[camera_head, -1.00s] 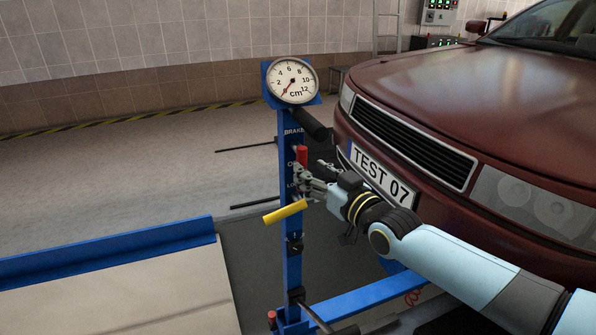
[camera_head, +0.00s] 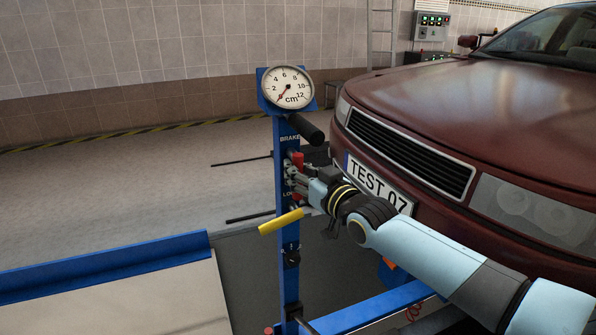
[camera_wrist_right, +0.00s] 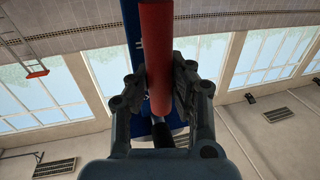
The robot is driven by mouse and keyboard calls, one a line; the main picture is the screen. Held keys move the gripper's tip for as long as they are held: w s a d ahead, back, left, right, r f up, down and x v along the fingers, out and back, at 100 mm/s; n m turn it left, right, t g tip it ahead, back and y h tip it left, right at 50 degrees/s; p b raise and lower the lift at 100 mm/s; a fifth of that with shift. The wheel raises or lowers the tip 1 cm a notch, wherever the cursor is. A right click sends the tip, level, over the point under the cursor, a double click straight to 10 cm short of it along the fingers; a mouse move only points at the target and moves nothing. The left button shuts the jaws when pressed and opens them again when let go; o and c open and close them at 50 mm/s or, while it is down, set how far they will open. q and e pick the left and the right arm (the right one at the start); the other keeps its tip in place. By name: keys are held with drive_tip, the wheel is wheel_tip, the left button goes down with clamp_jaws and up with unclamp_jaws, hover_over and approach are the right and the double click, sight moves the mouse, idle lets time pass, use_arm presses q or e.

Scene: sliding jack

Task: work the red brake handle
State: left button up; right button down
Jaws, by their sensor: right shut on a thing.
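The red brake handle (camera_head: 298,160) sits on the blue post (camera_head: 288,225) below the BRAKE label. In the right wrist view the handle (camera_wrist_right: 157,55) is a red cylinder between the two dark fingers, with a dark rod beyond it. My right gripper (camera_head: 294,177) comes in from the right and is shut on the handle, its fingers on both sides; it also shows in the right wrist view (camera_wrist_right: 160,90). The gripper hides part of the handle and of the lettering on the post. My left gripper is not in view.
A round cm gauge (camera_head: 288,87) tops the post, with a black grip (camera_head: 305,128) below it. A yellow handle (camera_head: 281,221) sticks out lower down. The dark red car (camera_head: 450,105) stands close on the right. Open floor (camera_head: 130,190) lies to the left.

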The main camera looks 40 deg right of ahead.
drive_tip(key=shift+f, duration=0.15)
idle(0.5)
drive_tip(key=shift+a, duration=0.1)
drive_tip(key=shift+a+f+m+b, duration=0.15)
drive_tip(key=shift+m+b, duration=0.3)
drive_tip(key=shift+m, duration=0.65)
drive_tip(key=m, duration=0.1)
drive_tip(key=m+t, duration=0.1)
drive_tip(key=shift+w+a+m+b, duration=0.1)
drive_tip(key=shift+a+m+b, duration=0.2)
drive_tip(key=shift+m+b, duration=0.1)
drive_tip(key=m, duration=0.3)
drive_tip(key=shift+a+r+h, duration=0.2)
drive_tip(key=shift+a+h, duration=0.05)
drive_tip(key=shift+h, duration=0.05)
drive_tip(key=shift+w+a+r+m+t+h, duration=0.2)
drive_tip(key=shift+m+h, duration=0.25)
drive_tip(key=shift+m, duration=1.2)
drive_tip(key=shift+s+a+r+m+t+h, duration=0.15)
drive_tip(key=shift+r+m+h, duration=0.25)
drive_tip(key=shift+m, duration=1.2)
drive_tip(key=shift+w+a+r+m+t+h, duration=0.15)
drive_tip(key=shift+m+h, duration=0.4)
drive_tip(key=shift+m, duration=1.1)
drive_tip(key=shift+s+m, duration=0.1)
drive_tip(key=shift+m, duration=0.2)
